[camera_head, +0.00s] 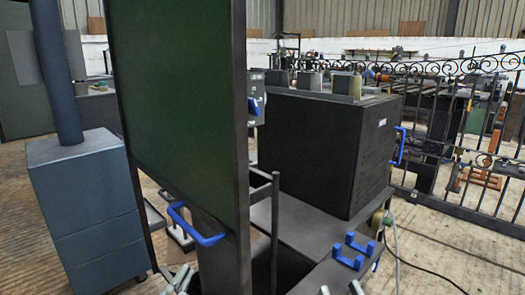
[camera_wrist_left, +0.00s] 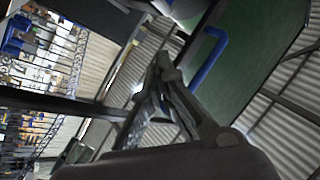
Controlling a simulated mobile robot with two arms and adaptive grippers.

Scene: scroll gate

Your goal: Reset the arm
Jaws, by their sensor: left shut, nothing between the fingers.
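My left gripper (camera_head: 180,279) shows at the bottom edge in the head view, below a green panel (camera_head: 180,100) in a dark frame. In the left wrist view my left gripper (camera_wrist_left: 163,68) is shut, with its fingertips together and nothing between them. A blue handle (camera_head: 197,228) on the panel's lower edge is above the gripper in the head view. The same handle (camera_wrist_left: 207,62) shows right of the fingertips in the wrist view, apart from them. Grey tips, likely of my right gripper (camera_head: 340,290), just show at the bottom edge. Most of it is cut off.
A black box (camera_head: 320,150) with a blue side handle (camera_head: 398,146) stands on a dark table (camera_head: 300,225). Blue brackets (camera_head: 355,251) sit at the table's front right. A blue-grey cabinet (camera_head: 85,205) stands left. A black fence (camera_head: 450,120) closes off the right. Floor is clear at lower right except a cable.

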